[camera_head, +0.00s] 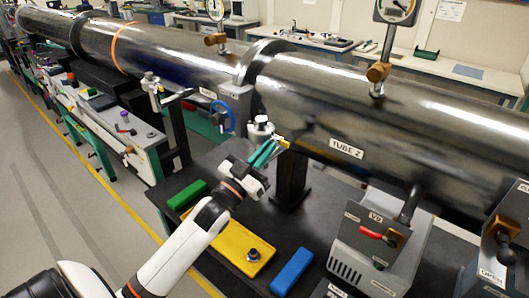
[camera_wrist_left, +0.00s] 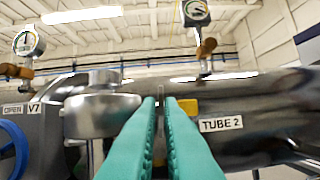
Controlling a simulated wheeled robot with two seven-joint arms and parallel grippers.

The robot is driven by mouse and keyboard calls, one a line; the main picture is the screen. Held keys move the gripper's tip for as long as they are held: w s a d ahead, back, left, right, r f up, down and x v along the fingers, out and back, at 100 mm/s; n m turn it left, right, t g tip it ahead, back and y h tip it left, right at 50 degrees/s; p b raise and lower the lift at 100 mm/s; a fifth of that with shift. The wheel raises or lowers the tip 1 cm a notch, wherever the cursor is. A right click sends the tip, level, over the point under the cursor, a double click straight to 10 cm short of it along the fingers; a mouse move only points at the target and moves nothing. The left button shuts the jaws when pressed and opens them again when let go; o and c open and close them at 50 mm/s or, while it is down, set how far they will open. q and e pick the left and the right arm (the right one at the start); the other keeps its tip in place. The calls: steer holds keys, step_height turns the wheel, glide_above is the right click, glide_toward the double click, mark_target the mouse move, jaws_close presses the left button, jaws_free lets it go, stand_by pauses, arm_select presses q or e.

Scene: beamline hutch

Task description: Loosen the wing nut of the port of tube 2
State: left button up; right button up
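Tube 2 (camera_head: 340,110) is the large shiny steel tube with the label TUBE 2 (camera_head: 346,148); the label also shows in the left wrist view (camera_wrist_left: 221,124). My left gripper (camera_head: 281,143) has its teal fingertips at the tube's near side, left of the label. A small yellow part (camera_wrist_left: 187,106) sits right by the fingertips, with a thin grey piece (camera_wrist_left: 160,125) in the narrow gap between the fingers. The wing nut cannot be clearly made out, as the fingers cover this spot. I cannot tell if they grip anything. My right gripper is not in view.
A silver cylinder (camera_head: 260,130) stands left of the fingertips, near a blue handwheel (camera_head: 222,117). Gauges (camera_head: 395,10) rise above the tube. On the black bench are a green block (camera_head: 187,195), a yellow tray (camera_head: 220,243) and a blue block (camera_head: 292,271). A grey V9 box (camera_head: 365,255) stands right.

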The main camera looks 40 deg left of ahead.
arm_select(q)
steer(key=shift+o, duration=1.4)
steer(key=shift+r, duration=0.15)
steer(key=shift+o, duration=0.3)
steer(key=shift+w, duration=0.1)
steer(key=shift+f, duration=0.2)
